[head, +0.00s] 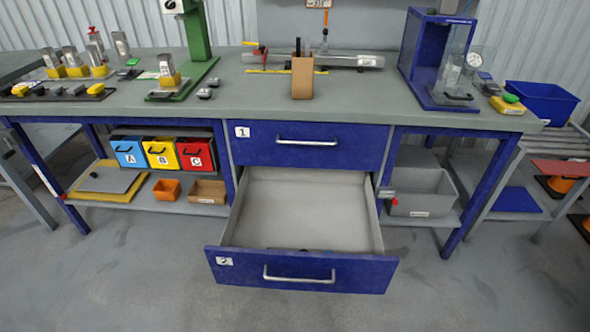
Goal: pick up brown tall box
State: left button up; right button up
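A brown tall box (302,80) stands upright on the grey table top (225,113), near the middle and behind the front edge. Dark, thin items stick up from its top. A ruler-like bar with yellow and red parts lies behind it. Neither of my grippers shows in the head view.
The lower drawer (302,273) is pulled far out below the box and looks almost empty; the upper drawer (310,146) is shut. A green stand (196,50) is left of the box, a blue frame (421,60) right. The table between them is mostly clear.

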aim_at(302, 68)
jog(key=z, duration=2.25)
jog(key=i, duration=2.55)
jog(key=u, duration=3.75)
jog(key=i, duration=1)
